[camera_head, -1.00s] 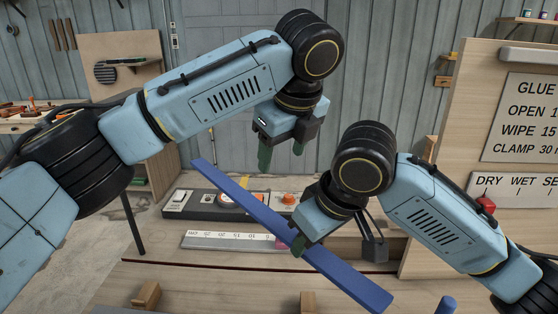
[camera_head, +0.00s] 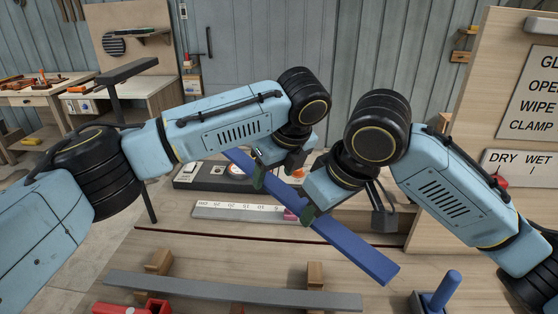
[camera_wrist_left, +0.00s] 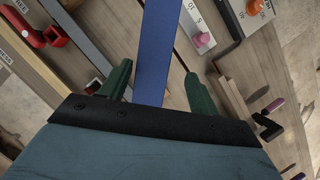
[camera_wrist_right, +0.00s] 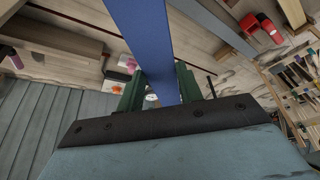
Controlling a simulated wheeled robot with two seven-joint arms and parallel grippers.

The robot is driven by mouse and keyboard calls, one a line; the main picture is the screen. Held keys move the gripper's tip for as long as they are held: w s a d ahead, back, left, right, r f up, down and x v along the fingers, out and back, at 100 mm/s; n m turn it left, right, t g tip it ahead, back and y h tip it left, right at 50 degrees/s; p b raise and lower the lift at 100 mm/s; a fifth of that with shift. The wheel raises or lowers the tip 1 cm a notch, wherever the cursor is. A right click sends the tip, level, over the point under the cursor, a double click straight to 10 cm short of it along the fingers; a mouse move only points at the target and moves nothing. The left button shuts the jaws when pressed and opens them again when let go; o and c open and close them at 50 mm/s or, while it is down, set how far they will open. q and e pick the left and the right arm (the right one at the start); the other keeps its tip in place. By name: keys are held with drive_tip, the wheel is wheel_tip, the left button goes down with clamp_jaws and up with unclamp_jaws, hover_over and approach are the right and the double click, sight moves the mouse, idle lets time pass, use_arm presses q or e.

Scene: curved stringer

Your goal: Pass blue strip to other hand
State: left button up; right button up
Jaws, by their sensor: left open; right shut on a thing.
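The blue strip (camera_head: 352,247) is held above the workbench, slanting from upper left to lower right in the head view. My right gripper (camera_head: 309,212) is shut on it near its middle; in the right wrist view the strip (camera_wrist_right: 147,40) runs between the green fingers (camera_wrist_right: 159,88). My left gripper (camera_head: 277,178) is open at the strip's upper left part. In the left wrist view the strip (camera_wrist_left: 154,50) passes between the spread green fingers (camera_wrist_left: 158,88), with a gap on both sides.
A grey strip (camera_head: 230,291) rests on wooden blocks (camera_head: 314,275) at the bench front. A white ruler (camera_head: 235,210) and a dark panel (camera_head: 205,174) lie behind. A blue post (camera_head: 446,290) and a red clamp (camera_head: 130,307) stand at the front. A sign board (camera_head: 520,105) rises at right.

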use_arm(q)
drive_tip(key=shift+f, duration=0.15)
drive_tip(key=c, duration=1)
drive_tip(key=shift+c, duration=0.8)
use_arm(e)
drive_tip(key=o, duration=0.7)
drive_tip(key=shift+a, duration=0.1)
drive_tip(key=o, duration=0.5)
